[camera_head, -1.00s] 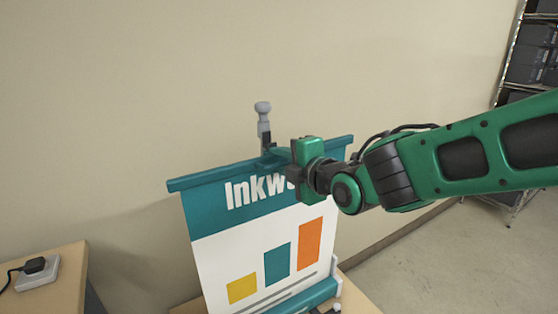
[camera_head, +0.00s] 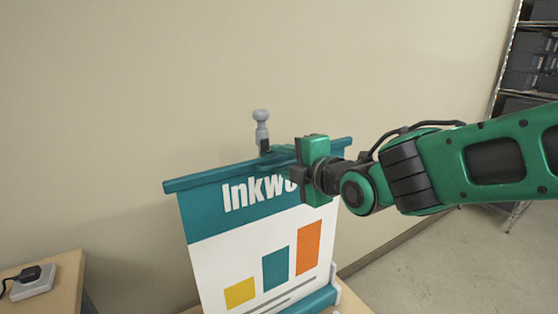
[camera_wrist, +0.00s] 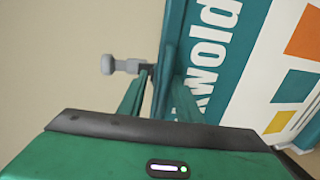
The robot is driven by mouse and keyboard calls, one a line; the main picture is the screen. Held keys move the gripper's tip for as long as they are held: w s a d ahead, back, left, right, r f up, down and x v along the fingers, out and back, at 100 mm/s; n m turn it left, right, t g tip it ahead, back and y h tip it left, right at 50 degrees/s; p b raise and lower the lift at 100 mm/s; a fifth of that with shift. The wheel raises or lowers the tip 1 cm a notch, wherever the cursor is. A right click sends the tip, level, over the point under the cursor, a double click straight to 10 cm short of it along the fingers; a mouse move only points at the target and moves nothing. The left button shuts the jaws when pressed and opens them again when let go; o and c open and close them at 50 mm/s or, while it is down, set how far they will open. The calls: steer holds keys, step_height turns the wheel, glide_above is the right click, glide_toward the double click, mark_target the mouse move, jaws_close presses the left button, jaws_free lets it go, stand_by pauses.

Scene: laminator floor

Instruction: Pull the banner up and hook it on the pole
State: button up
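The banner (camera_head: 215,225) is a white sheet with a teal top, part of the word "Inkwold" and coloured bars. It stretches up from its teal base (camera_head: 322,300). Its teal top rail (camera_head: 200,179) tilts slightly in the picture. The grey pole top with its round knob (camera_head: 262,120) stands behind and above the rail, a dark piece just below it. My gripper (camera_head: 283,156) is at the rail's middle, its fingers closed about it. The wrist view shows the rail (camera_wrist: 178,45), the knob (camera_wrist: 110,65) and my fingers (camera_wrist: 147,92) close together. The exact contact is hidden.
A wooden table (camera_head: 70,285) at the lower left carries a white socket block with a black plug (camera_head: 32,280). A metal shelf (camera_head: 525,60) with dark bins stands at the far right. A plain wall is close behind the banner. Floor is clear at right.

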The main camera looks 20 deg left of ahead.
steer(key=v, duration=0.8)
steer(key=shift+s+d, duration=0.2)
steer(key=shift+d, duration=0.1)
steer(key=shift+r, duration=0.1)
steer(key=w+d+f+m+h, duration=0.3)
steer(key=d+m, duration=0.1)
steer(key=d, duration=0.4)
steer(key=w+d+f+m+h, duration=0.3)
steer(key=d, duration=0.5)
steer(key=s+d+f+m+g+h, duration=0.1)
steer(key=d+f+m+h, duration=0.15)
steer(key=d, duration=0.45)
steer(key=s+d+f+m+h, duration=0.1)
steer(key=d+f+m, duration=0.1)
steer(key=d+m, duration=0.35)
steer(key=s+d+f+m+g+h, duration=0.1)
steer(key=s+d+f+m+h, duration=0.1)
steer(key=d, duration=0.6)
steer(key=s+d+f+m+g+h, duration=0.2)
steer(key=s+d+f+m+g, duration=0.2)
steer(key=s+d+m, duration=0.55)
steer(key=s+d+f+m+g+y, duration=0.1)
steer(key=s+d+m+g, duration=0.1)
steer(key=s, duration=0.5)
steer(key=s+d+m+g, duration=0.2)
steer(key=s+d+m, duration=0.3)
steer(key=s, duration=0.3)
steer(key=shift+d+f+m+y, duration=0.2)
steer(key=shift+f+m+y, duration=0.15)
